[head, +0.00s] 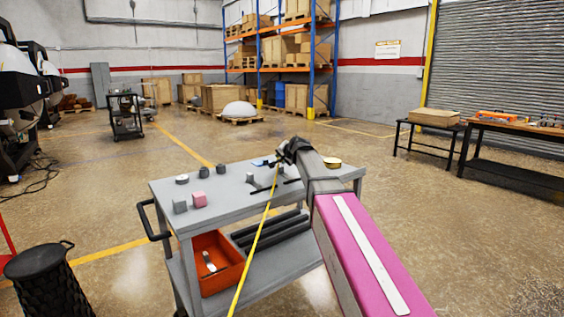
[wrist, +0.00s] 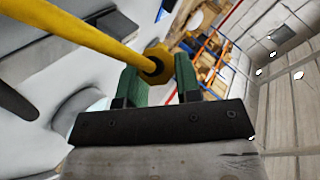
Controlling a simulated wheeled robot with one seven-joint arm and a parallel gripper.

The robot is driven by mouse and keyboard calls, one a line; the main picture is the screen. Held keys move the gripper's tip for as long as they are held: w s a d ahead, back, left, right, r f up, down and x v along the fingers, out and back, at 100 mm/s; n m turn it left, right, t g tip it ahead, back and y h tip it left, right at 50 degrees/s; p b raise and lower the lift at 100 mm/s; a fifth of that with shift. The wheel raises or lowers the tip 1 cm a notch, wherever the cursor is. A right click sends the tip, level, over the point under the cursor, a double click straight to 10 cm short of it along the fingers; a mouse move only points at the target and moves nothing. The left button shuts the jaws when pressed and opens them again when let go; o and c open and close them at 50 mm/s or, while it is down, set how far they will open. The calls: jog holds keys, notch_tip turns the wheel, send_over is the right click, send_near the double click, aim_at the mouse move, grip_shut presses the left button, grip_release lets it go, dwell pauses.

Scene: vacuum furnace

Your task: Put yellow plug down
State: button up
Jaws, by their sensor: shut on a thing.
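The yellow plug (wrist: 157,60) is a hex-shaped end with a dark opening. It sits between the green finger pads of my gripper (wrist: 160,74) in the wrist view, and the gripper is shut on it. A yellow hose (head: 252,248) runs from the plug down past the front of the grey cart (head: 228,213); it also shows in the wrist view (wrist: 75,24). In the head view my gripper (head: 282,157) is over the back part of the cart top. The plug itself is too small to make out there, and I cannot tell its height above the cart.
On the cart top stand a pink block (head: 199,200), a grey block (head: 180,206) and several small dark and white parts to the left. A yellowish disc (head: 331,163) lies right of my gripper. An orange bin (head: 217,264) sits on the lower shelf. The front middle of the top is clear.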

jog(key=shift+f, duration=0.75)
jog(key=shift+f, duration=0.35)
jog(key=shift+f, duration=0.25)
jog(key=o, duration=0.9)
jog(key=shift+r, duration=0.2)
jog(key=v, duration=1.2)
jog(key=shift+r, duration=0.4)
